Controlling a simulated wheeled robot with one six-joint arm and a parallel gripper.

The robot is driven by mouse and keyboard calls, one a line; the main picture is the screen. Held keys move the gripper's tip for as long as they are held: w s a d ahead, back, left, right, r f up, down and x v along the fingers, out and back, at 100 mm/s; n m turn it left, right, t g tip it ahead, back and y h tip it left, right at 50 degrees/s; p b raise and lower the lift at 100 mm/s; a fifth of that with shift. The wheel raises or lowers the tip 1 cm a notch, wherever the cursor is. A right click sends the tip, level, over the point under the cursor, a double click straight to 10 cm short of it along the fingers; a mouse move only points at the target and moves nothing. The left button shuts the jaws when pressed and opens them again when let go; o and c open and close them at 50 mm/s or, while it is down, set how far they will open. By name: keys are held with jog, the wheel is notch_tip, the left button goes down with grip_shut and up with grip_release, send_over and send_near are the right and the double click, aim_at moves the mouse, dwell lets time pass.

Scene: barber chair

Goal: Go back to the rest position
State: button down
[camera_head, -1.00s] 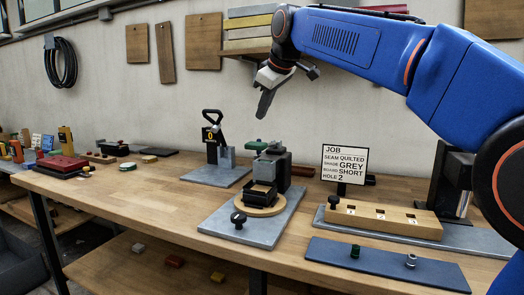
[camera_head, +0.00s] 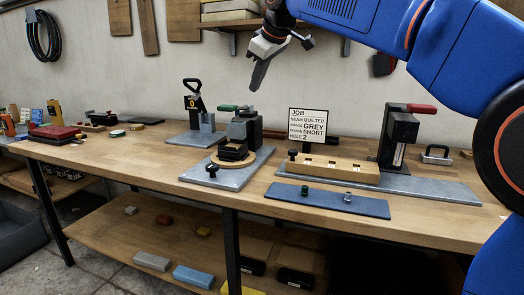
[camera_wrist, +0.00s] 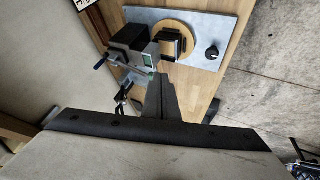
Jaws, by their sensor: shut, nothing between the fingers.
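My gripper (camera_head: 261,76) hangs in the air above the workbench, below my blue arm, in the head view. Its fingers are together with nothing between them. In the wrist view the closed fingers (camera_wrist: 161,95) point toward the fixture with the round wooden turntable (camera_wrist: 176,41). That fixture (camera_head: 240,135) stands on a grey plate near the middle of the bench in the head view. The gripper is well above it and touches nothing.
The job sign (camera_head: 309,123) stands behind a wooden block with holes (camera_head: 338,170). A dark blue strip (camera_head: 340,204) with two small knobs lies in front. A black press with a red handle (camera_head: 399,137) stands at right. A shelf (camera_head: 215,24) hangs on the wall.

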jog(key=s+d+f+m+h, duration=0.1)
jog(key=s+d+f+m, duration=0.2)
jog(key=s+d+f, duration=0.6)
jog(key=s+d+f+m+h, duration=0.1)
jog(key=s+d+f+m, duration=0.2)
jog(key=s+d+f, duration=0.55)
jog(key=s+d+f+m, duration=0.2)
jog(key=s+d+f, duration=0.2)
jog(key=s+f, duration=0.3)
jog(key=s+d+f+m+g+h, duration=0.1)
jog(key=s+d+f+m, duration=0.1)
jog(key=s+d+f, duration=0.2)
jog(key=s+d+f+m+g, duration=0.1)
jog(key=s+d+f+m, duration=0.1)
jog(key=s+d+f, duration=0.3)
jog(key=s+f, duration=0.4)
jog(key=f, duration=0.3)
jog(key=shift+s+h, duration=0.3)
jog(key=shift+s, duration=0.1)
